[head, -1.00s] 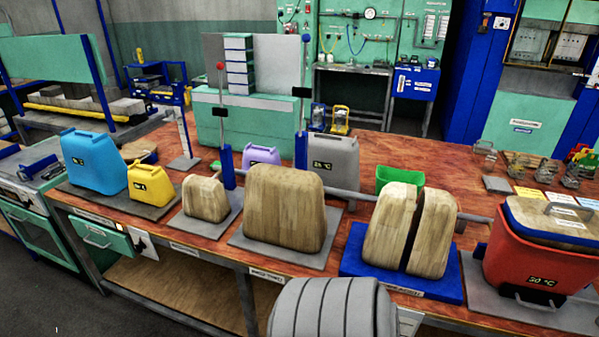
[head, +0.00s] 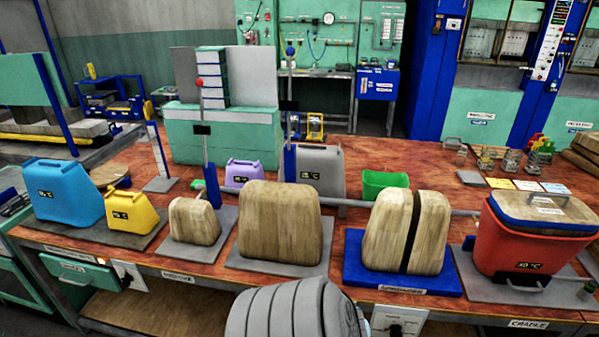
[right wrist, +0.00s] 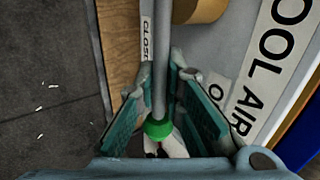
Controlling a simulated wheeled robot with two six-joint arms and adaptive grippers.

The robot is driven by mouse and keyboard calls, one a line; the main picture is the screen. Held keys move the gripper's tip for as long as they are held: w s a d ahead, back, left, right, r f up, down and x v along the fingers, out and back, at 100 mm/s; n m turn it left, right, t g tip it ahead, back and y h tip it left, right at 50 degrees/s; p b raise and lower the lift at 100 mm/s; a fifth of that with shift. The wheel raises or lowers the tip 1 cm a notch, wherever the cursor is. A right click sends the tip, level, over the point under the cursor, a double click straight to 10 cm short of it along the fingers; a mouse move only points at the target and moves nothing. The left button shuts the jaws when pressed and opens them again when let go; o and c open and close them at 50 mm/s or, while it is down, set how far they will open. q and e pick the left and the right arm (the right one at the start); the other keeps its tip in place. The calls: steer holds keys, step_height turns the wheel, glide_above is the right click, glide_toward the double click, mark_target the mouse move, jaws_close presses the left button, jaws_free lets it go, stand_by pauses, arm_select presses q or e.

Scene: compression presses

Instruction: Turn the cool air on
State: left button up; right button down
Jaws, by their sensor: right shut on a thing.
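In the right wrist view a grey lever rod (right wrist: 161,60) with a green collar (right wrist: 157,129) runs down between the teal finger pads of my right gripper (right wrist: 165,128). The gripper is shut on this lever near its green end. A white label reading "COOL AIR" (right wrist: 273,65) lies to the right of the lever. A small label starting "CLOSE" (right wrist: 147,38) is left of the rod, and another starting with "O" (right wrist: 218,88) is partly hidden by the right finger. The lever and right gripper do not show in the head view. My left gripper is not in view.
The head view shows a wooden workbench with a blue can (head: 60,192), a yellow can (head: 130,212), wooden press blocks (head: 280,225) and a red bin (head: 530,245) with a lidded top. A wooden edge (right wrist: 120,45) and dark floor (right wrist: 45,90) lie left of the lever.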

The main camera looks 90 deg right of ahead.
steer(key=shift+w+d+r, duration=0.15)
steer(key=shift+w+d, duration=0.1)
steer(key=shift+w, duration=0.15)
steer(key=c, duration=2)
jaws_free()
steer(key=shift+w, duration=0.1)
steer(key=shift+o, duration=0.2)
steer(key=shift+a, duration=0.1)
steer(key=shift+s+a, duration=0.1)
steer(key=shift+s, duration=0.25)
steer(key=shift+a, duration=0.1)
